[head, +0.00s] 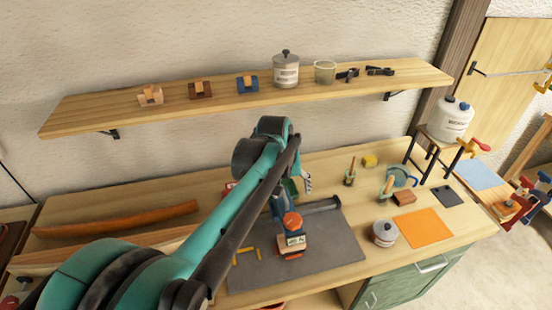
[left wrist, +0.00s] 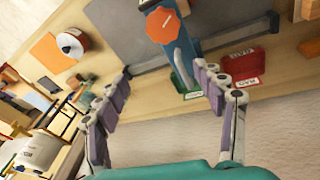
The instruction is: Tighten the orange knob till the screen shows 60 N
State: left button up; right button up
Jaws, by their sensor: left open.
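The orange knob (head: 292,220) sits on top of a blue clamp (head: 280,206) standing on the dark grey mat (head: 330,246). A small screen (head: 296,240) is below the knob; its figures are too small to read surely. In the left wrist view the knob (left wrist: 166,26) shows at the top, beyond the fingertips, with the blue clamp bar (left wrist: 182,62) running down from it. My left gripper (left wrist: 158,88) is open with nothing between its fingers, and apart from the knob. In the head view my left arm hides most of this gripper. My right gripper is not in view.
A dark bar (head: 322,204) lies by the clamp, and yellow pieces (head: 246,254) lie on the mat. A lidded tin (head: 384,233) and an orange sheet (head: 424,228) are to the right. A red tray (left wrist: 240,64) and a green tray (left wrist: 186,84) are near the wall.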

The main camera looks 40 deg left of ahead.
pick_arm(q)
jog(key=w+a+r+n+g+h+p, duration=0.1)
jog(key=w+a+r+n+p, duration=0.1)
jog(key=a, duration=0.6)
jog(key=shift+w+n+p, duration=0.5)
jog(key=shift+w+p, duration=0.4)
jog(key=shift+p, duration=0.1)
jog(key=shift+d, duration=0.1)
jog(key=s+d+f+m+t+b, duration=0.2)
jog(key=s+d+f+m+b, duration=0.3)
jog(key=d, duration=0.5)
jog(key=s+d+f+m+t+y+b, duration=0.1)
jog(key=s+d+f+m+t+b, duration=0.2)
jog(key=s+d+f+b, duration=0.7)
jog(key=shift+s+f+m+b, duration=0.2)
jog(key=shift+f+m+b, duration=0.15)
jog(key=shift+m, duration=0.65)
